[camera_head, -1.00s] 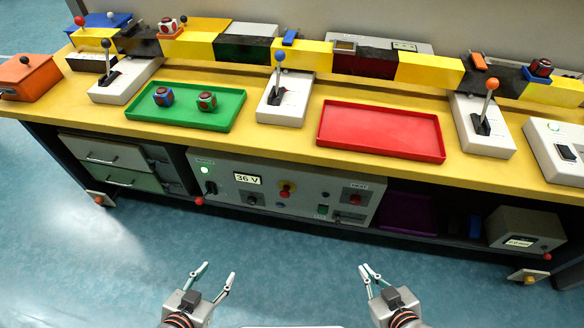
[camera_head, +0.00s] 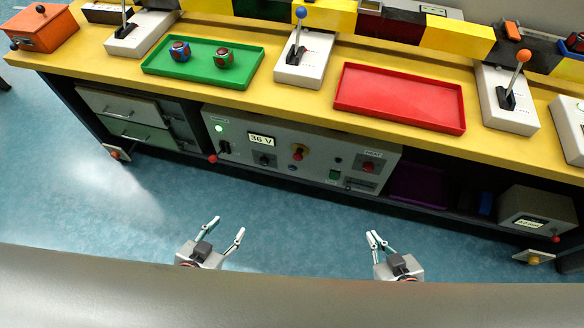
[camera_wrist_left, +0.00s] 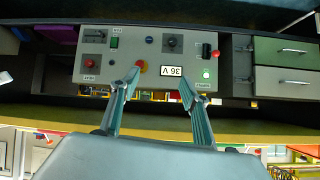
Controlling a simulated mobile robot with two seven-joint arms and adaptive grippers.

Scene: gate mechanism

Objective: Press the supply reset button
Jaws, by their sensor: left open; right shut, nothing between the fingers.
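The grey control panel (camera_head: 285,173) sits under the bench top. It has a lit green lamp (camera_head: 219,128) at its left, a "36 V" display (camera_head: 262,139), a red button on a yellow base (camera_head: 298,152), a small dark blue button (camera_head: 338,160) and a red button (camera_head: 367,167) at its right. Small labels are hard to read. My left gripper (camera_head: 228,226) is open and empty, apart from the panel. In the left wrist view the panel (camera_wrist_left: 130,60) appears upside down beyond the open fingers (camera_wrist_left: 160,84). My right gripper (camera_head: 374,236) is shut and empty, also apart from the panel.
Drawers (camera_head: 125,120) stand left of the panel, and a grey box (camera_head: 537,208) is on the shelf at right. The yellow bench top (camera_head: 310,98) overhangs, holding green (camera_head: 165,70) and red (camera_head: 440,117) trays and levers. Blue floor (camera_head: 305,235) is free between my grippers.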

